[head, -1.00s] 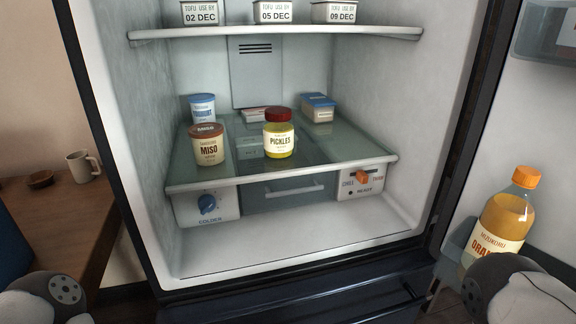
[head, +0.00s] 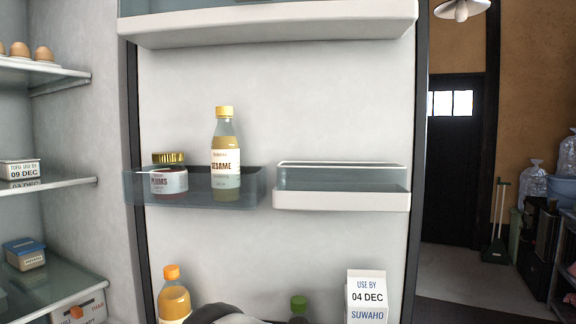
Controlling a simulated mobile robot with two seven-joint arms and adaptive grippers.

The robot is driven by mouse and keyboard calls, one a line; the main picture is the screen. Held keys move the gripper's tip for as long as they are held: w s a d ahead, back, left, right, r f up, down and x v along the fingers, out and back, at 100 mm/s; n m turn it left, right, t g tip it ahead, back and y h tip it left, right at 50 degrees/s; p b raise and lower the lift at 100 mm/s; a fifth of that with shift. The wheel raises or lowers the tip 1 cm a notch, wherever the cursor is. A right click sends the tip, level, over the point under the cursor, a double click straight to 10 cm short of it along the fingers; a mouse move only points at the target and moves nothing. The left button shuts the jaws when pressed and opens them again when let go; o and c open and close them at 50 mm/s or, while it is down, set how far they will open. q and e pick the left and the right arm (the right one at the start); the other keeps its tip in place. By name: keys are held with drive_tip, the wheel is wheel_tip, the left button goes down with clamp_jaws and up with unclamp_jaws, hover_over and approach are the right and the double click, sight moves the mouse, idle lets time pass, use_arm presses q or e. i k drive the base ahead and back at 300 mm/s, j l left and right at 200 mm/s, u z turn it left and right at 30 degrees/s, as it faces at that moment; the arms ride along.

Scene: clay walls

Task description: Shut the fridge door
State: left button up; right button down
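The fridge door (head: 300,90) stands open and fills the middle of the head view, its inner side facing me. Its dark outer edge (head: 421,130) shows at the right, and its hinge side meets the fridge interior (head: 85,130) at the left. Door bins hold a plums jar (head: 168,182), a sesame bottle (head: 226,165), an orange bottle (head: 173,298) and a carton (head: 367,298). A grey and dark rounded part of my arm shows at the bottom middle, in front of the lower door. Neither gripper's fingers are in view.
Beyond the door's outer edge lies open floor (head: 455,270) leading to a dark door (head: 452,160). A broom and dustpan (head: 497,225) stand by the far wall. A dark shelf (head: 545,250) with bagged items is at the far right.

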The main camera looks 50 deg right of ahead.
sight(319, 80)
drive_tip(key=k+l+u, duration=0.45)
drive_tip(key=k+l, duration=0.55)
drive_tip(key=k+l+u, duration=0.1)
drive_tip(key=l, duration=0.25)
drive_tip(key=l+u, duration=0.1)
drive_tip(key=l, duration=0.3)
drive_tip(key=k+l, duration=0.2)
drive_tip(key=l, duration=0.15)
drive_tip(key=k+l+u, duration=0.15)
drive_tip(key=l, duration=0.2)
drive_tip(key=i+l+u, duration=0.2)
drive_tip(key=l, duration=0.55)
drive_tip(key=l+u, duration=0.2)
drive_tip(key=l, duration=0.5)
drive_tip(key=i+l+u, duration=0.1)
drive_tip(key=l, duration=0.25)
drive_tip(key=i+l, duration=0.15)
drive_tip(key=l, duration=0.15)
drive_tip(key=u, duration=0.05)
